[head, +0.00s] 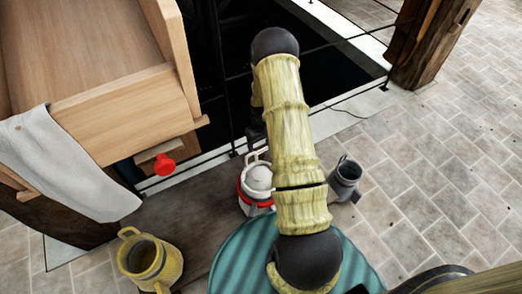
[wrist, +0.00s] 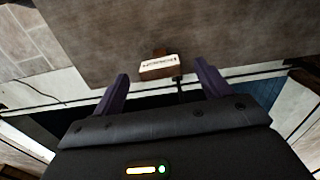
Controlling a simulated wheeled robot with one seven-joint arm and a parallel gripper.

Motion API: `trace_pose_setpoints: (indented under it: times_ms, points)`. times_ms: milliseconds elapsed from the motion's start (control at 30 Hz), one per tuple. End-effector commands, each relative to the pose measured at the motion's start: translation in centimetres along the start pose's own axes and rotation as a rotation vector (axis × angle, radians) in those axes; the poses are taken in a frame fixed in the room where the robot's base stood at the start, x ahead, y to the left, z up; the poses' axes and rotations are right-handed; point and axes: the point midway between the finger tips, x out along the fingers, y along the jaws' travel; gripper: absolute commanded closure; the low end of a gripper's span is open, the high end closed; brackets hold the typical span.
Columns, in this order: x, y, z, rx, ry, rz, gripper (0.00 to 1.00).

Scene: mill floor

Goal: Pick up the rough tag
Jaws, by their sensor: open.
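In the wrist view, a small brown piece with a white lettered face (wrist: 158,67) lies on a brown-grey surface (wrist: 90,35). It looks like the rough tag, but its lettering is too small to read. My gripper (wrist: 161,69) is open, with its two purple fingers apart. In the picture, the tag shows between the fingertips. I cannot tell how far beyond them it is, and I see no finger touching it. In the head view my arm covers much of the middle, and I cannot make out the tag there.
A wooden drawer unit (head: 135,108) with a draped white cloth (head: 60,160) and red knob (head: 165,165) stands left. A yellow mug (head: 150,262), a white-and-red pot (head: 257,180) and a grey mug (head: 346,180) stand near my arm. Black rails edge a dark opening behind.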

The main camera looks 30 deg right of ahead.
Motion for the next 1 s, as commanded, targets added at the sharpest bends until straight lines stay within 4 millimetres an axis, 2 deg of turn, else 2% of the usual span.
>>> trace_pose_setpoints:
  times_ms: [300, 400, 967, 1000]
  points:
    - [4.4, 0.1, -0.5, 0.000, -0.002, -0.001, 0.24]
    - [5.1, 0.1, -0.5, 0.000, -0.001, 0.000, 0.24]
    - [5.0, 0.1, -0.5, 0.000, -0.001, 0.000, 0.24]
    - [5.0, 0.1, -0.5, 0.000, -0.001, 0.000, 0.31]
